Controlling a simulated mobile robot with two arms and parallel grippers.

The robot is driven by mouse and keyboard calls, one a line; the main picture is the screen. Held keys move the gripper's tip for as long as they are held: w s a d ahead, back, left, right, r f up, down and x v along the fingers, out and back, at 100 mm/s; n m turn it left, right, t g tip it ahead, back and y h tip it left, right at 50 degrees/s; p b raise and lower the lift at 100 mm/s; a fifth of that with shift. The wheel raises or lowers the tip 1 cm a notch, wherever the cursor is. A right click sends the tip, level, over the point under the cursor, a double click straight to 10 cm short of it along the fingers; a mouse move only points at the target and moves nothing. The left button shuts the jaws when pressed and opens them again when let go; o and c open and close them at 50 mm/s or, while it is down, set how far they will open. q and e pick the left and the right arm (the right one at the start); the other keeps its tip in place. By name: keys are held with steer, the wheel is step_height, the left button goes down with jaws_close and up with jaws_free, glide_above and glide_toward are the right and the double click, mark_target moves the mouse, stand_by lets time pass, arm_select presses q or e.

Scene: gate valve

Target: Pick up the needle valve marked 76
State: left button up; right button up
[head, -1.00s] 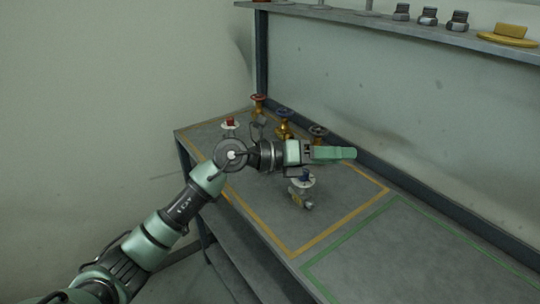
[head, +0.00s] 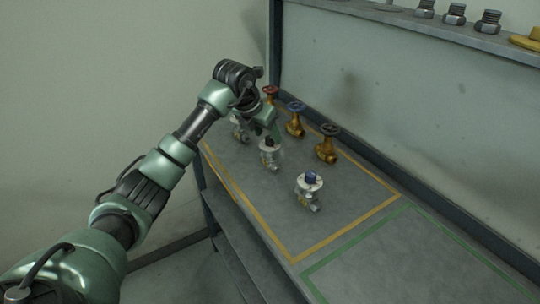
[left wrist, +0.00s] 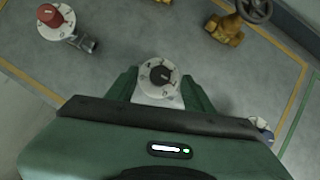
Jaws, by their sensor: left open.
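Three needle valves with pale round dials stand on the grey bench. One has a black knob (head: 269,150), one a blue knob (head: 309,187), one a red knob (head: 238,128). No marking 76 is legible on any of them. My left gripper (head: 268,132) points down and is open at the black-knobbed valve. In the left wrist view, that valve's dial (left wrist: 158,78) shows between the two green fingers (left wrist: 160,90), with a gap on each side. The red-knobbed valve (left wrist: 60,22) is at upper left there. My right gripper is not in view.
Brass gate valves with red (head: 269,96), blue (head: 295,121) and black (head: 327,146) handwheels stand along the back of the bench. A yellow outline (head: 345,226) encloses the valves. The green-outlined area (head: 420,265) is empty. A shelf (head: 440,35) runs above the bench.

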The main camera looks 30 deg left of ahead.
arm_select(q)
steer(key=shift+x, duration=0.9)
jaws_close()
steer(key=shift+r, duration=0.2)
stand_by(0.5)
